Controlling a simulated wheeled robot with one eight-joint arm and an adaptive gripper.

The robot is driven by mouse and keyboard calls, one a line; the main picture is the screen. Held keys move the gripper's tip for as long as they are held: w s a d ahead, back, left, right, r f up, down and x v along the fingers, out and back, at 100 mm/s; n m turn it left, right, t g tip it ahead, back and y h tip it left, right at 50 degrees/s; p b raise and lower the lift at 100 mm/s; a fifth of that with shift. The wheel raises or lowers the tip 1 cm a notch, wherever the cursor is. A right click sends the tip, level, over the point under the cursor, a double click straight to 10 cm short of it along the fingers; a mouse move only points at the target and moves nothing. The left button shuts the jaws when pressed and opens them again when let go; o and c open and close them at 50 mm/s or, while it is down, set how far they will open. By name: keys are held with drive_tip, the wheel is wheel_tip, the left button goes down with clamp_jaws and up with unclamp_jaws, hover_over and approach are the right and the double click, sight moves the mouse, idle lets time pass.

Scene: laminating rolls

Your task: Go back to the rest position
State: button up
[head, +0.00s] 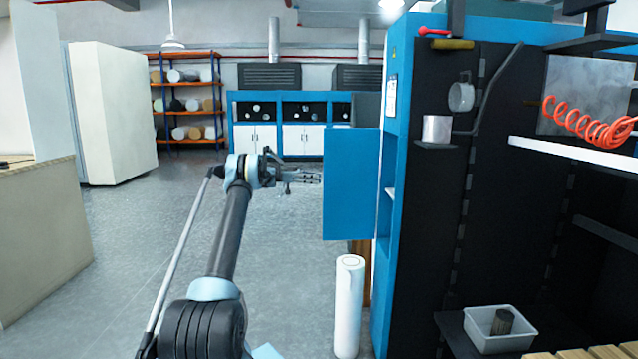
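My gripper (306,177) is at the end of my raised arm, near the middle of the head view. It points to the right, toward the blue door panel (351,184) of the tall cabinet. No object shows in it. Its fingers look slightly spread, but they are too small to tell whether they are open or shut. I cannot tell whether the fingertips touch the panel; a small gap seems to show.
The blue and black cabinet (398,120) fills the right side. A white roll (348,305) stands upright beside it. A grey tray (483,318) holds a dark cylinder (502,321). Rolls lie on an orange rack (186,95) at the back. Grey floor (125,245) is open at left.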

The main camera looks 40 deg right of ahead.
drive_tip(key=shift+w+a, duration=0.1)
idle(0.5)
drive_tip(key=s+a+r+n+t, duration=0.1)
drive_tip(key=a+r+n+t, duration=0.3)
drive_tip(key=a, duration=0.5)
drive_tip(key=a+r+n+t+h, duration=0.15)
drive_tip(key=a+r+n, duration=0.3)
drive_tip(key=a, duration=0.45)
drive_tip(key=s+a+r+n+t, duration=0.1)
drive_tip(key=a+r+n+t, duration=0.3)
drive_tip(key=a, duration=0.5)
drive_tip(key=s+a+f+n+t+y, duration=0.2)
drive_tip(key=s+a+f+n, duration=0.15)
drive_tip(key=s+a, duration=0.45)
drive_tip(key=s+a+f+n+t+y, duration=0.1)
drive_tip(key=s+a+f+n+t, duration=0.2)
drive_tip(key=a, duration=0.8)
drive_tip(key=s+a+f+n+t+y, duration=0.1)
drive_tip(key=s+a+f+n+y, duration=0.15)
drive_tip(key=s+a+n, duration=0.55)
drive_tip(key=s+a+f+n+t+y, duration=0.3)
drive_tip(key=s+a+f+n, duration=0.1)
drive_tip(key=s+a+f, duration=1)
drive_tip(key=a+f, duration=0.4)
drive_tip(key=shift+s+y, duration=0.25)
drive_tip(key=shift+y, duration=0.15)
